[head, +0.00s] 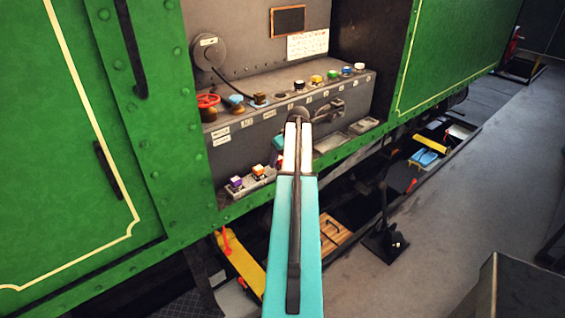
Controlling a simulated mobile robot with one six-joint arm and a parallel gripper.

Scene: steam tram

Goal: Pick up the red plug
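A small tray (262,181) on the lower left holds a purple plug (236,183) and an orange plug (258,171); a teal piece (278,142) is partly hidden behind my gripper. My gripper (298,126) points at the front of the grey box, its two pale fingers close together with a dark strip between them. Whether they hold anything is unclear.
A red handwheel (208,101) stands at the ledge's left end. Empty-looking shallow trays (333,141) sit right of my gripper. The green tram side (165,130) frames the recess. Below lie a yellow bar (240,262), a wooden crate (336,234) and a dark lever stand (386,240).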

